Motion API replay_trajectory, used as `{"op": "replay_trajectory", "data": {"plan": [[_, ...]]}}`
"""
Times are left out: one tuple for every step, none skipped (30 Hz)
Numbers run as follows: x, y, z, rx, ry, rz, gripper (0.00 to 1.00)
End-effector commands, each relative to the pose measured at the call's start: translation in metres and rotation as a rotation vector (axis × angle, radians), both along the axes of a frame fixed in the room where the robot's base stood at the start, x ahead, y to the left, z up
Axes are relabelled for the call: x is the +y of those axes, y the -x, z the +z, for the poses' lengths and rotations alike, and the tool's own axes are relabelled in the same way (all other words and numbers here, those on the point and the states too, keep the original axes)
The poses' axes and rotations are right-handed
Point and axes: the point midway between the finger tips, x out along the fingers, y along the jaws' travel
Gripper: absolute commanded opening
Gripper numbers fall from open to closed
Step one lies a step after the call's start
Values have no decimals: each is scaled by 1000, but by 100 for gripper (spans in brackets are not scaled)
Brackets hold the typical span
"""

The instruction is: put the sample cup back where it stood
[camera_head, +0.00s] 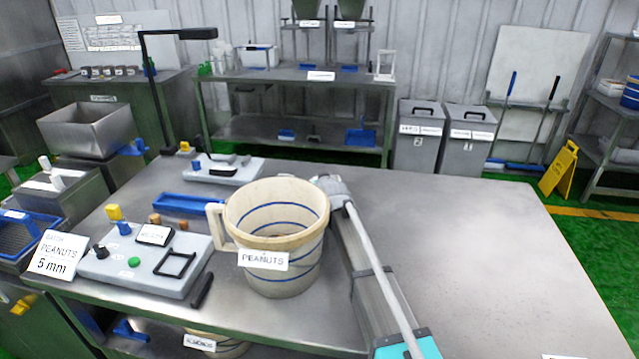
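A large cream tub (286,256) with blue bands, a side handle and a PEANUTS label stands upright at the front of the steel table (470,250). I cannot tell whether this is the sample cup; no other thing is clearly marked as one. My arm reaches from the lower right to the tub's right side. The grey end of my arm, with my gripper (329,184), is at the tub's right rim. The fingers are mostly hidden behind the tub, so I cannot tell whether they are open, shut or touching it. The tub's inside looks empty where visible.
A grey control panel (140,275) with knobs and a black frame lies left of the tub, by a PEANUTS 5 mm card (55,256). A blue tray (190,204) and a small scale-like device (222,172) lie behind. The table's right half is clear.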

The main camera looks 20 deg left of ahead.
Motion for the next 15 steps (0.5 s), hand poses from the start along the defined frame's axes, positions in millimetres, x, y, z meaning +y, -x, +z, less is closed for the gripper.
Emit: {"op": "replay_trajectory", "data": {"plan": [[0,0,-1,-1,-1,0,0],[0,0,-1,-1,-1,0,0],[0,0,-2,-1,-1,0,0],[0,0,-3,-1,-1,0,0],[0,0,-3,-1,-1,0,0],[0,0,-4,-1,-1,0,0],[0,0,-4,-1,-1,0,0],[0,0,-4,-1,-1,0,0],[0,0,-5,-1,-1,0,0],[0,0,-5,-1,-1,0,0],[0,0,-6,-1,-1,0,0],[0,0,-6,0,0,0,0],[0,0,-7,0,0,0,0],[0,0,-7,0,0,0,0],[0,0,-8,0,0,0,0]]}}
